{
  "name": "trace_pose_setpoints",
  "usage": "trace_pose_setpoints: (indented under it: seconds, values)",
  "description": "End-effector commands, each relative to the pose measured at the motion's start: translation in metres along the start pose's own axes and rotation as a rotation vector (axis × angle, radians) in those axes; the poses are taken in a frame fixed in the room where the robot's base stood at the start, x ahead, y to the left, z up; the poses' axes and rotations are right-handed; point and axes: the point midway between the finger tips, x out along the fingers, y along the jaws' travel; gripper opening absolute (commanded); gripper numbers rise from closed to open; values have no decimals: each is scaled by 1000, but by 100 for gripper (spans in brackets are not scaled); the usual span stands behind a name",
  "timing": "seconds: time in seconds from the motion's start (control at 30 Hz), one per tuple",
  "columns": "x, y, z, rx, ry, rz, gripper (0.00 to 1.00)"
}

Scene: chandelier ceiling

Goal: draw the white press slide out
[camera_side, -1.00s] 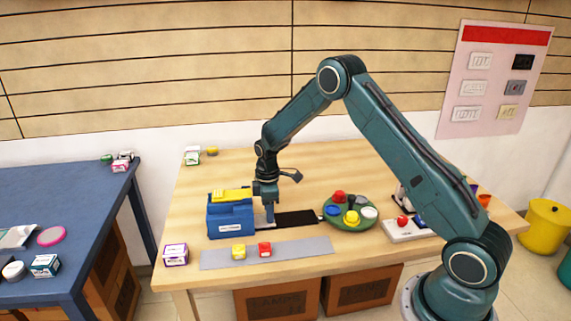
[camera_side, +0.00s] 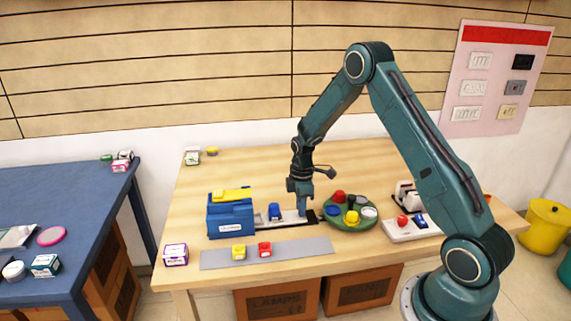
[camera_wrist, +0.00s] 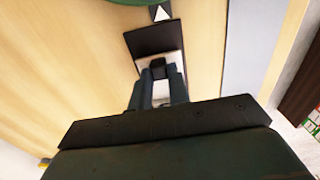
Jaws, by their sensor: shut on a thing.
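The blue press (camera_side: 231,219) with a yellow top stands on the wooden table in the side view. The white press slide (camera_side: 289,217) sticks out from its right side along a black track and carries a blue block (camera_side: 274,211). My gripper (camera_side: 305,211) is at the slide's right end, shut on its handle. In the wrist view, my gripper (camera_wrist: 158,78) has its fingers either side of a dark handle (camera_wrist: 157,66), with the white slide (camera_wrist: 173,63) beneath. A short bare stretch of black track (camera_wrist: 150,38) lies beyond the slide's end.
A green round tray (camera_side: 350,226) with several coloured pieces stands just right of the track. A grey strip (camera_side: 305,250) in front bears a yellow cube (camera_side: 239,252) and a red cube (camera_side: 265,249). A white switch base (camera_side: 405,232) lies further right.

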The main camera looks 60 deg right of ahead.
Motion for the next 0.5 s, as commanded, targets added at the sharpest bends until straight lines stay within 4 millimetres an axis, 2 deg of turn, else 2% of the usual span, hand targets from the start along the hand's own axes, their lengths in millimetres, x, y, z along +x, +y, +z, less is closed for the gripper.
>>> trace_pose_setpoints:
  seconds: [0.03, 0.1, 0.2, 0.5]
  values:
    - [0, 0, 12, 6, -1, 0, 0]
    - [-1, 1, 23, 5, -1, 2, 0]
    - [0, 0, 34, 3, 0, 3, 0]
    - [0, 0, 40, 5, -5, 1, 0]
